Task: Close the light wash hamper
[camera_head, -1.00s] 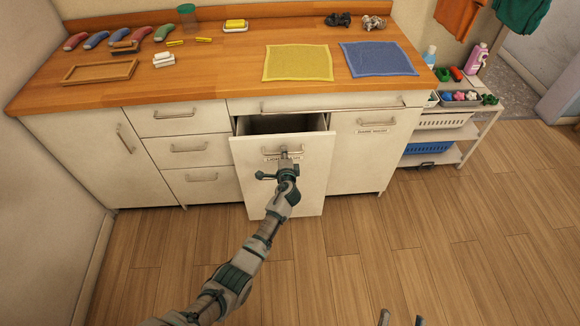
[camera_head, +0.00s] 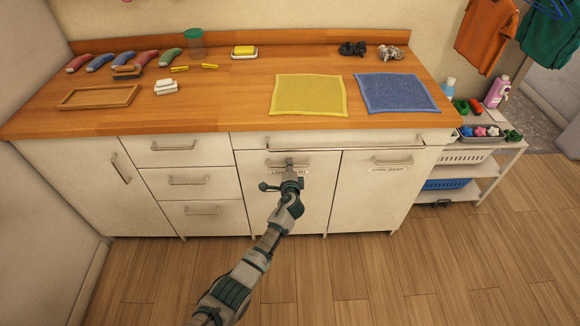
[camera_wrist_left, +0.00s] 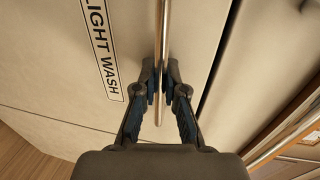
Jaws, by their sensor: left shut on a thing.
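The light wash hamper (camera_head: 308,208) is a cream front panel in the lower cabinet, and it sits flush with the panels beside it. Its "LIGHT WASH" label (camera_wrist_left: 101,45) shows in the left wrist view. My left gripper (camera_head: 288,172) is at the hamper's metal bar handle (camera_head: 280,162). In the left wrist view the fingers (camera_wrist_left: 160,90) are shut on the handle bar (camera_wrist_left: 162,40), one on each side. The gripper hides part of the label in the head view. My right gripper is out of view.
The dark wash hamper (camera_head: 375,200) is flush just to the right. Drawers (camera_head: 205,190) stand to the left. The wooden counter (camera_head: 225,105) above holds a yellow cloth (camera_head: 308,95) and a blue cloth (camera_head: 397,93). A white shelf cart (camera_head: 490,170) stands at the right. The wood floor is clear.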

